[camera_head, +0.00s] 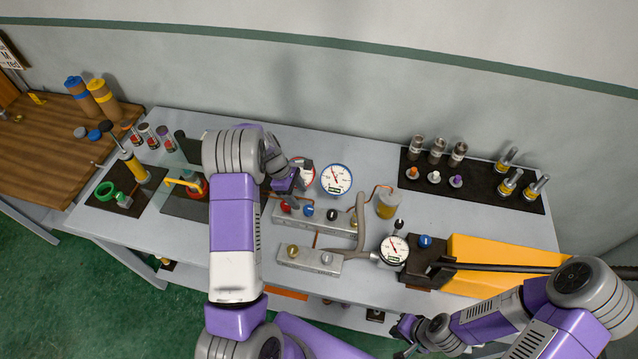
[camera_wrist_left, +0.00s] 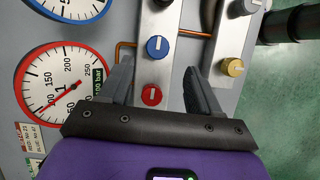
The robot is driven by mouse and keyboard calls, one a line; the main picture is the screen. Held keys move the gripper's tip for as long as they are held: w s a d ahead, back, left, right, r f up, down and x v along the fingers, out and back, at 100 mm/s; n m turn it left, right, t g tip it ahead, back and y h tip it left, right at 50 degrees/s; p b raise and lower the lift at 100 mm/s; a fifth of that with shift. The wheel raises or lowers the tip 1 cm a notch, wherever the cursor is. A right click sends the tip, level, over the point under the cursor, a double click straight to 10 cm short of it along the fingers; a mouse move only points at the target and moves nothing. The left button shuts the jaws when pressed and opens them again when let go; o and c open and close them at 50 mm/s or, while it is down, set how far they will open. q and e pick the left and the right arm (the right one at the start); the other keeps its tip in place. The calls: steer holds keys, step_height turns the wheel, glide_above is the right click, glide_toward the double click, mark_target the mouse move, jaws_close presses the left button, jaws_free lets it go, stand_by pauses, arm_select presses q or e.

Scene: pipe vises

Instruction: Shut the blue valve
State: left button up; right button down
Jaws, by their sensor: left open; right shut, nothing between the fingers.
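The blue valve is a round blue knob (camera_head: 308,210) with a white mark, on a pale metal block (camera_head: 340,224) between a red knob (camera_head: 287,206) and a black knob (camera_head: 331,214). It also shows in the left wrist view (camera_wrist_left: 158,47). My left gripper (camera_head: 296,191) is open and empty above the block's left end. In the left wrist view its fingers (camera_wrist_left: 157,78) appear either side of the red knob (camera_wrist_left: 151,95), with the blue knob just past the tips. My right gripper (camera_head: 403,348) is shut and empty at the table's front edge, partly hidden.
A blue-rimmed gauge (camera_head: 336,179) and a red-rimmed gauge (camera_wrist_left: 62,85) stand behind the block. A second block (camera_head: 310,259) with gold and grey knobs lies in front. Another blue knob (camera_head: 425,241) sits beside a white gauge (camera_head: 394,251). Bare table (camera_head: 480,215) shows at right.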

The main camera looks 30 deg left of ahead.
mark_target(308, 208)
arm_select(q)
steer(key=x, duration=0.3)
steer(key=p+x, duration=0.1)
steer(key=x, duration=0.3)
steer(key=shift+w, duration=0.2)
arm_select(e)
steer(key=shift+r, duration=0.6)
arm_select(q)
steer(key=c, duration=1)
steer(key=shift+c, duration=0.2)
arm_select(e)
steer(key=shift+w+f, duration=0.1)
